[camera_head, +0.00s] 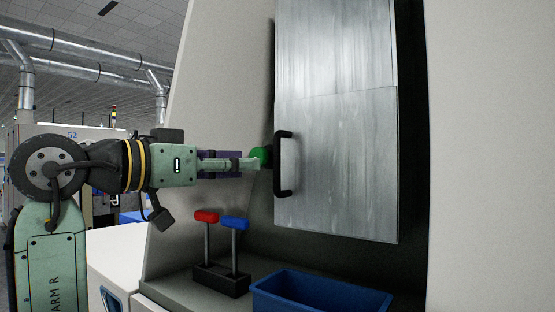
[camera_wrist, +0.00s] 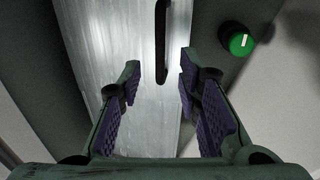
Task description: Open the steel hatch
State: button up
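The steel hatch (camera_head: 335,165) is a brushed-metal panel on the pale machine wall in the head view. It appears shut, though I cannot tell whether there is a small gap. Its black vertical handle (camera_head: 279,164) is on its left edge. My gripper (camera_head: 252,163) points right at the handle, close to it from the left. In the wrist view my gripper (camera_wrist: 159,76) is open and empty. The handle (camera_wrist: 161,40) lies ahead between the fingertips, with the hatch (camera_wrist: 110,40) behind it. I see no contact.
A green knob (camera_wrist: 236,40) sits on the wall beside the handle, partly behind my fingertips in the head view. Below are a red-topped lever (camera_head: 206,216), a blue-topped lever (camera_head: 234,222) and a blue bin (camera_head: 320,293) on a ledge.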

aim_at(274, 164)
jog(key=p+x, duration=0.2)
jog(key=x, duration=0.6)
jog(key=shift+w+d, duration=0.25)
jog(key=shift+w, duration=0.05)
jog(key=shift+c, duration=0.2)
grip_shut()
